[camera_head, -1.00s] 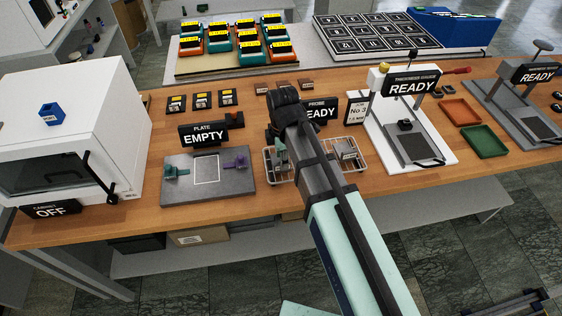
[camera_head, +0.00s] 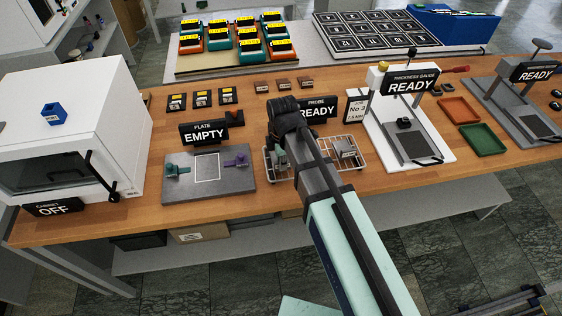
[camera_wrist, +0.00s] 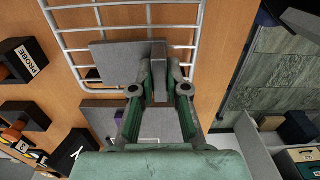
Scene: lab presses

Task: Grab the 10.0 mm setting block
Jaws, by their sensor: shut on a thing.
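In the wrist view a grey block (camera_wrist: 158,58) stands between the two fingers of my gripper (camera_wrist: 160,72), which is shut on it. A flat grey piece (camera_wrist: 113,62) extends to its left; I cannot tell whether it is part of the same block. No thickness marking is readable on it. The wire rack (camera_wrist: 75,38) lies beneath; I cannot tell whether the block touches it. In the head view my arm hides most of the gripper over the left part of the rack (camera_head: 362,158). Another grey block (camera_head: 345,148) sits in the rack's right part.
A grey plate with an "EMPTY" sign (camera_head: 203,134) lies left of the rack. A white thickness gauge (camera_head: 440,160) stands close to its right. The "PROBE READY" sign (camera_head: 319,110) is behind the rack. A white cabinet (camera_head: 120,120) stands far left.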

